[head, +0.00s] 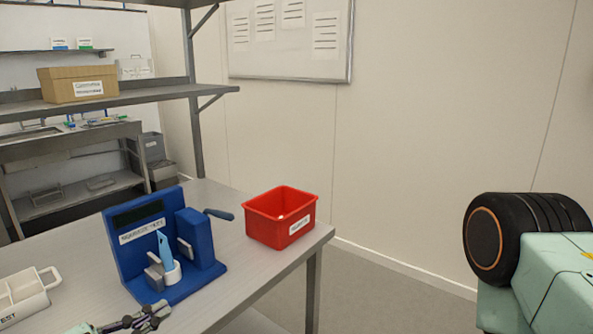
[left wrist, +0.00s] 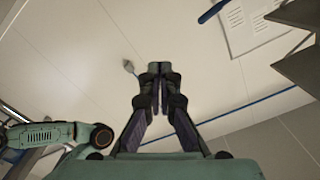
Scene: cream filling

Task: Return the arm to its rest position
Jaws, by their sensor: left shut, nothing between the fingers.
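My left gripper (head: 150,314) shows at the bottom edge of the head view, in front of the blue stand and low over the table front. In the left wrist view my left gripper (left wrist: 160,72) points up at the pale ceiling and wall, its fingertips together with nothing between them. My right arm's teal and black link fills the right edge of the head view; its gripper is out of view.
A blue stand (head: 120,262) holding a light-blue tool (head: 165,248) is on the grey table (head: 225,212). A red bin (head: 270,232) stands near the table's right corner. A white caddy (head: 22,298) is at lower left. The floor right of the table looks clear.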

